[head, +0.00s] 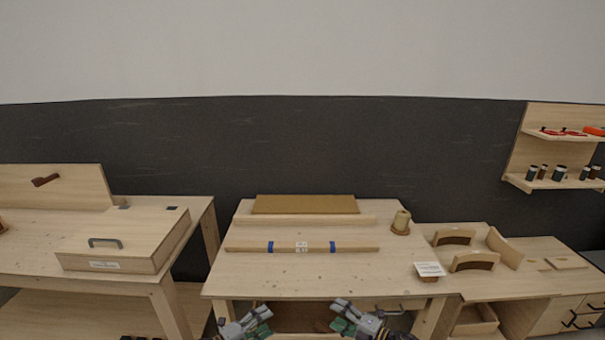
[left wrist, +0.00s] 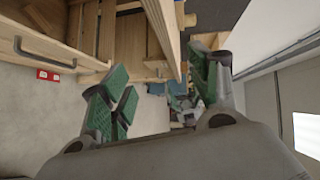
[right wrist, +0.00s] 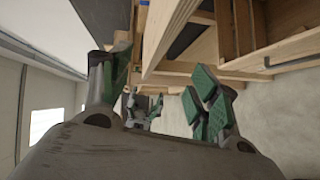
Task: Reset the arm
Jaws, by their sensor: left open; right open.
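My left gripper (head: 262,318) is at the bottom of the head view, in front of the middle table's front edge. Its green-padded fingers are spread with nothing between them in the left wrist view (left wrist: 160,95). My right gripper (head: 340,314) is just to its right in the head view, also before the front edge. It is open and empty in the right wrist view (right wrist: 155,95). The two grippers are apart. Most of both arms is out of the head view.
The middle table (head: 300,275) bears a wooden bar with blue bands (head: 255,246), a spool (head: 401,222) and a white card (head: 430,269). A lidded wooden box (head: 130,235) stands on the left table. Curved wooden pieces (head: 473,261) lie at right. A shelf (head: 555,182) holds jars.

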